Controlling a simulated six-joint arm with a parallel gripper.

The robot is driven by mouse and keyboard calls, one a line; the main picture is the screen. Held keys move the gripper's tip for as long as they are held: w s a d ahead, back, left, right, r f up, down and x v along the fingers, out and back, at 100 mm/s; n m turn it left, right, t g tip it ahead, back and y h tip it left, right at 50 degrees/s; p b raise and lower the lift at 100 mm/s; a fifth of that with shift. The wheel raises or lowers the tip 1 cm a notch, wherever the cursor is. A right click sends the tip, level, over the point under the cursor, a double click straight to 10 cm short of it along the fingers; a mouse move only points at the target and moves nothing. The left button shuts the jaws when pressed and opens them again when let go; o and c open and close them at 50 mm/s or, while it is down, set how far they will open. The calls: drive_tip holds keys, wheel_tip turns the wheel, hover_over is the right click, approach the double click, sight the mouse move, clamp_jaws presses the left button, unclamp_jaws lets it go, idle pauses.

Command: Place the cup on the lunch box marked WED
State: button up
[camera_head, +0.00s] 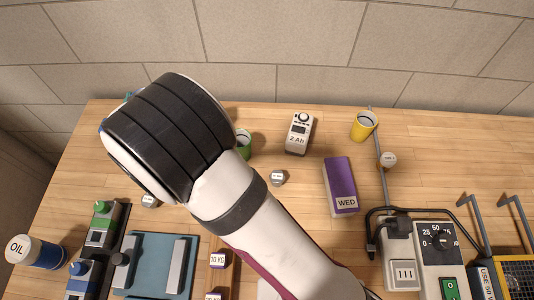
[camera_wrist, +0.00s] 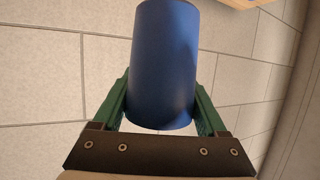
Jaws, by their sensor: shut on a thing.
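A blue cup-like cylinder (camera_wrist: 165,50) fills the middle of the wrist view; its top runs out of the frame. My gripper (camera_wrist: 162,90) is shut on it, with a green finger on each side. In the head view my arm hides the gripper and most of what it holds. The purple lunch box (camera_head: 340,175) with the WED label lies right of centre on the table, its top clear. It is apart from my gripper, to the right of my arm.
A cable and socket block (camera_head: 400,262) lie in front right.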

drive_tip(key=r, duration=0.4)
drive_tip(key=shift+w+d+r, duration=0.15)
drive_tip(key=shift+d+r, duration=0.1)
drive_tip(key=shift+r, duration=0.1)
drive_tip(key=w+d+m+t+h, duration=0.1)
drive_tip(key=w+d+m+h, duration=0.25)
drive_tip(key=d, duration=0.75)
drive_tip(key=m+g+h, duration=1)
drive_tip(key=m+h, duration=0.5)
hover_over(352, 180)
wheel_tip(352, 180, down, 13)
drive_tip(key=shift+f, duration=0.15)
drive_tip(key=o, duration=1.2)
drive_tip(key=shift+f, duration=0.1)
drive_tip(key=shift+o, duration=0.2)
